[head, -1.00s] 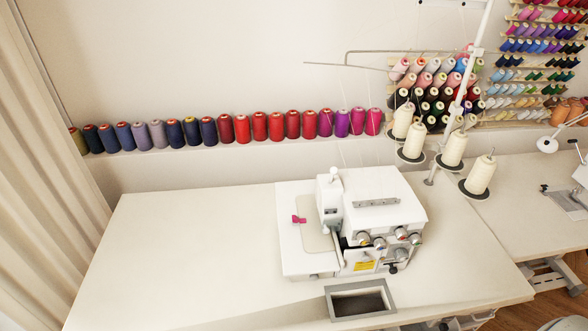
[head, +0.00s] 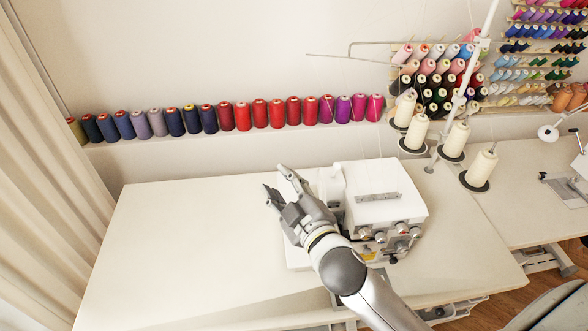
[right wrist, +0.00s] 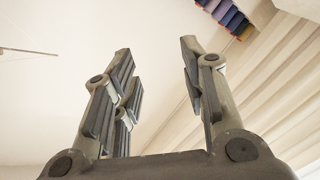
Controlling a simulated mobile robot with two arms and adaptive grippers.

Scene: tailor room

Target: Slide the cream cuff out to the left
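The white sewing machine (head: 384,212) stands on the white table. I cannot make out the cream cuff now; my right arm and gripper cover most of the machine's left bed, where a beige flat patch and a small pink item showed earlier. My right gripper (head: 276,180) is over the left part of the machine, its fingers pointing up and left. In the right wrist view its two fingers (right wrist: 157,55) are spread apart with nothing between them. My left gripper is not in view.
The table (head: 180,245) is clear to the left of the machine. A row of thread spools (head: 260,114) stands on a ledge along the back wall. Cream thread cones (head: 455,140) stand behind and right of the machine. A curtain (head: 45,190) hangs at the left.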

